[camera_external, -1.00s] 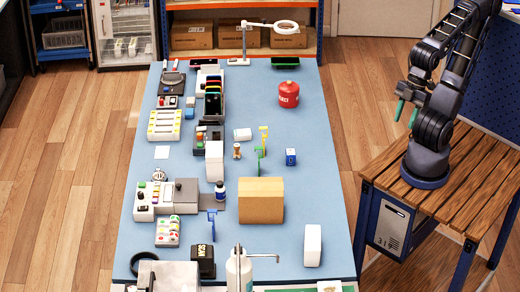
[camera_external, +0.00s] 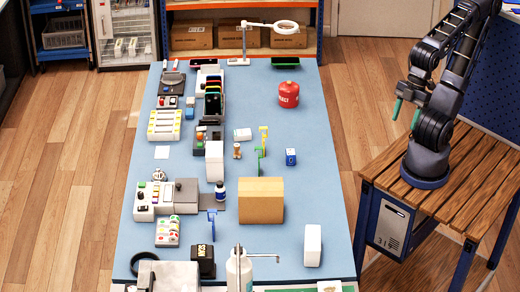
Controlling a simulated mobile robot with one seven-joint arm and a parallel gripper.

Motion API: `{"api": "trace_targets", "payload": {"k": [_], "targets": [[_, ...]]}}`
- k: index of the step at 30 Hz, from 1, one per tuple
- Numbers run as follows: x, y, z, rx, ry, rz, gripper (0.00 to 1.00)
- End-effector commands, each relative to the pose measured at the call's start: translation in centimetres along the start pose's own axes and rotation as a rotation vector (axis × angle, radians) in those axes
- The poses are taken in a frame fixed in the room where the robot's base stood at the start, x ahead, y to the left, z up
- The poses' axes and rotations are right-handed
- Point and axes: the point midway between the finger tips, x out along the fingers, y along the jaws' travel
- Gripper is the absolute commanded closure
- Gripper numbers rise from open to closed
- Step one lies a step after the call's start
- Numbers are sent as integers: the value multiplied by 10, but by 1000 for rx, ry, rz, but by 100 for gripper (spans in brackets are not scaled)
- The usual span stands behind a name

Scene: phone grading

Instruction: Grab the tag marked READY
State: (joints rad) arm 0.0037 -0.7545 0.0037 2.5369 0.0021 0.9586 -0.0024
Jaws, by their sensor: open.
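Three small upright pieces that look like tags stand on the blue table: a yellow one (camera_external: 264,133), a green one (camera_external: 260,153) just in front of it, and a blue one (camera_external: 212,222) nearer the front. Any lettering on them is too small to read, so I cannot tell which is marked READY. My gripper (camera_external: 406,113) is open and empty, with green fingertips. It hangs beyond the table's right edge, well apart from all three pieces.
A red canister (camera_external: 288,94), a blue cube (camera_external: 290,157), a cardboard box (camera_external: 261,200) and a white box (camera_external: 312,245) stand on the table (camera_external: 325,185). A ring lamp (camera_external: 268,27) is at the back. The right strip is mostly clear.

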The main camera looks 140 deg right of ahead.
Motion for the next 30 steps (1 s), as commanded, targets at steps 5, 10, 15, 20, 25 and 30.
{"api": "trace_targets", "payload": {"k": [5, 10, 15, 20, 25, 30], "targets": [[0, 0, 0, 0, 0, 0, 25], [0, 0, 0, 0, 0, 0, 25], [6, 7, -10, 22, -2, 13, 25], [23, 28, -36, 82, -8, 48, 25], [48, 63, -66, 158, -11, 90, 25], [75, 104, -90, 232, -15, 128, 25]]}}
